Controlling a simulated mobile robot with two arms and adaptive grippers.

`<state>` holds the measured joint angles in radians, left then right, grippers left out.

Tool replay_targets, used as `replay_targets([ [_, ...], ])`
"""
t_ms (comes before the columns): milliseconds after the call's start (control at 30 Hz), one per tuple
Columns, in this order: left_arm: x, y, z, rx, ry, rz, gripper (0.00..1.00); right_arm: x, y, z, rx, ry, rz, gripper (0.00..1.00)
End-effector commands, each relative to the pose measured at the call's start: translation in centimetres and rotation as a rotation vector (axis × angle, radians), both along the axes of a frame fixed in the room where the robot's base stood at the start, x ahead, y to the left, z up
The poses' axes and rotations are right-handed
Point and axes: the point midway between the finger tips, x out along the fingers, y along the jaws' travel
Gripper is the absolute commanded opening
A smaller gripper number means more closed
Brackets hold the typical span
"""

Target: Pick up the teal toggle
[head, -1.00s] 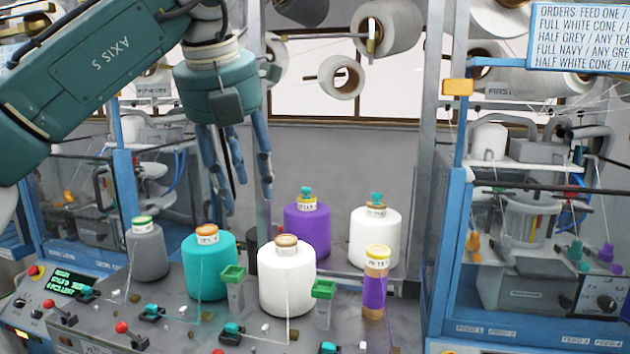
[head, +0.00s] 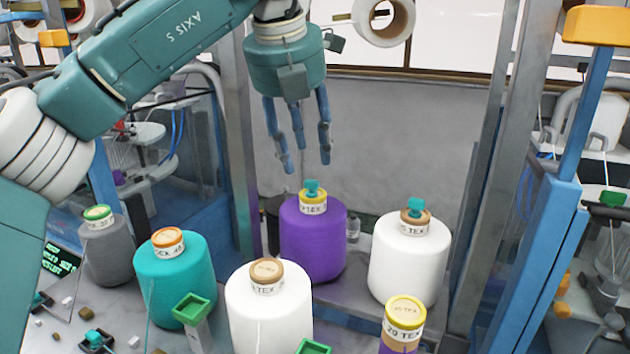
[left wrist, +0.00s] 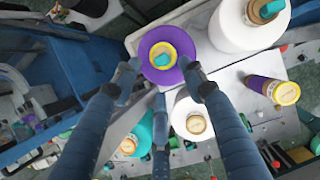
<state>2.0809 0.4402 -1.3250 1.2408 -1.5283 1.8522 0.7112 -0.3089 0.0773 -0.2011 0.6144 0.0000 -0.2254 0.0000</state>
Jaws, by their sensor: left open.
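A teal toggle (head: 312,188) sits on the yellow-rimmed top of the purple yarn cone (head: 312,240). It also shows in the left wrist view (left wrist: 162,59). A second teal toggle (head: 415,208) sits on the back white cone (head: 409,262). Another teal piece (head: 94,338) is on the panel at the lower left. My left gripper (head: 302,166) is open and empty, its fingers pointing down just above the purple cone's toggle. In the left wrist view its fingers (left wrist: 160,84) spread around and below the purple cone's top. My right gripper is not in view.
A teal cone (head: 176,285), a front white cone (head: 270,315) and a grey cone (head: 106,252) stand close by. A yellow-topped cone (head: 405,314) is at the front right. A metal post (head: 490,190) rises at the right.

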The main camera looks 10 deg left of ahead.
Motion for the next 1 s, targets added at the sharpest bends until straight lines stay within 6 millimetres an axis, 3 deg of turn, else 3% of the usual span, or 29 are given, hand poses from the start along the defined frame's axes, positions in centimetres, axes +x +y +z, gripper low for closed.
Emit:
replay_targets([
  [233, 0.8, -0.1, -1.9, 0.001, 0.002, 0.0, 0.42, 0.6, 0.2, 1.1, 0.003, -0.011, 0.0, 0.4],
  [433, 1.5, -0.5, -4.4, 0.001, 0.004, -0.001, 0.42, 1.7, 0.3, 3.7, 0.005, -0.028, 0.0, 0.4],
  [600, 2.2, -0.6, -6.2, -0.001, 0.002, 0.002, 0.42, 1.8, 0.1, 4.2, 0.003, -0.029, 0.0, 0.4],
  [833, 2.3, -0.6, -6.6, -0.001, -0.001, 0.001, 0.42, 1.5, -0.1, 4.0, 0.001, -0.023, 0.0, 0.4],
  [867, 2.3, -0.6, -6.6, -0.001, -0.001, 0.001, 0.4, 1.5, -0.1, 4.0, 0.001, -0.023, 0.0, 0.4],
  [1000, 2.3, -0.6, -6.6, 0.0, 0.0, 0.001, 0.16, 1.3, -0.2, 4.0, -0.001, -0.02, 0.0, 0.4],
])
